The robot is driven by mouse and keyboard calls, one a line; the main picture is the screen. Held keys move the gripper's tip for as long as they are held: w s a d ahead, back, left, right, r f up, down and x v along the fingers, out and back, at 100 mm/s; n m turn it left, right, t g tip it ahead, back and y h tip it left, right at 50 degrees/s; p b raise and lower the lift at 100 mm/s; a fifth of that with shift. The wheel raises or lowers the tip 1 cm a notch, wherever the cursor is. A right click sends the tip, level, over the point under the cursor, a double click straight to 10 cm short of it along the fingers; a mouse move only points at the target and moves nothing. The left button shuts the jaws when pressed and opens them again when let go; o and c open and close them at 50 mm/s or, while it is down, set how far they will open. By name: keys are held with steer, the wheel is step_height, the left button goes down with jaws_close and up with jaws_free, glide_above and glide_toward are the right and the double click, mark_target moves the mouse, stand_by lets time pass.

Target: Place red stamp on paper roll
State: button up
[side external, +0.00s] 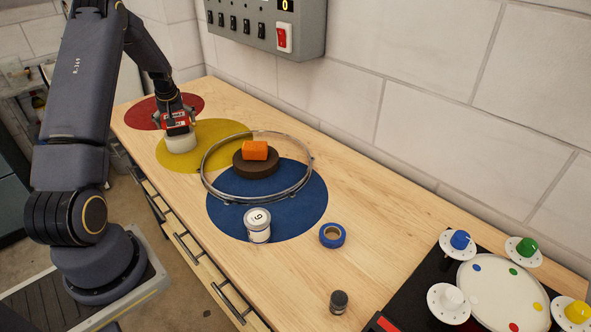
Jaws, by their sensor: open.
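The red stamp (176,119), a red piece with pale lettering, is at the top of the white paper roll (181,142). The roll stands on the yellow circle near its border with the red circle. From this view the stamp appears to sit on the roll, but I cannot tell if a small gap is between them. My gripper (177,122) is open, with its fingers down around the stamp. The fingers partly hide the stamp.
A metal hoop (204,187) surrounds a brown disc (243,168) with an orange block (255,150). A white jar (258,230), blue tape roll (324,240) and dark jar (339,303) stand nearer. A knob panel (452,270) is at lower right. The bench's right middle is clear.

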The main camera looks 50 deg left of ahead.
steer(key=v, duration=1.2)
steer(key=w+d+r+m+t+h, duration=0.1)
steer(key=d+r+m, duration=0.35)
steer(key=d, duration=0.75)
steer(key=d+r+m+t+h, duration=0.1)
steer(key=d+r+m+t, duration=0.1)
steer(key=d+r, duration=0.75)
steer(key=s+d+f+m+h, duration=0.1)
steer(key=s+d+m, duration=0.2)
steer(key=s+d, duration=0.3)
steer(key=s+d+f+m+h, duration=0.1)
steer(key=s+d+m, duration=0.3)
steer(key=d, duration=1)
steer(key=s+f, duration=0.1)
steer(key=s, duration=0.1)
steer(key=shift+s+t, duration=0.3)
steer(key=shift+t, duration=0.1)
